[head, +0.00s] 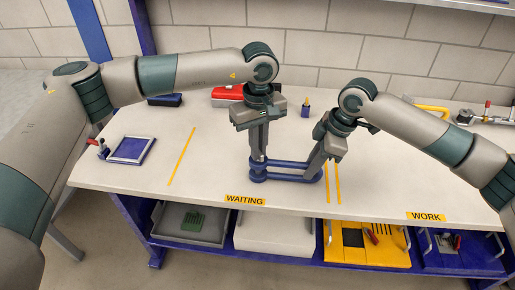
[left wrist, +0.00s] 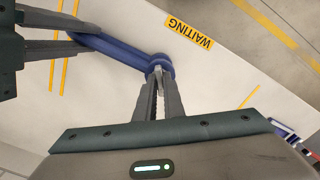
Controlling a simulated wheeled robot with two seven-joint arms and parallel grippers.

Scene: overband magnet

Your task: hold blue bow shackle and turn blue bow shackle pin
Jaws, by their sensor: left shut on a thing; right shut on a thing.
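The blue bow shackle (head: 285,172) lies on the pale bench top behind the WAITING label. In the left wrist view its blue body (left wrist: 115,46) runs from upper left to a round end near the middle. My left gripper (head: 258,158) points down, shut at that round left end; its fingertips (left wrist: 157,75) close on a small light part there, seemingly the pin, mostly hidden by the fingers. My right gripper (head: 320,158) reaches in tilted and is shut on the shackle's right end. It also shows at the upper left of the left wrist view (left wrist: 85,32).
A blue-framed tray (head: 133,150) lies at the bench's left. A red box (head: 228,93) and a small dark blue bottle (head: 305,109) stand behind my grippers. Yellow lines and WAITING and WORK labels mark the bench. Bins sit on the shelf below. The bench between tray and shackle is clear.

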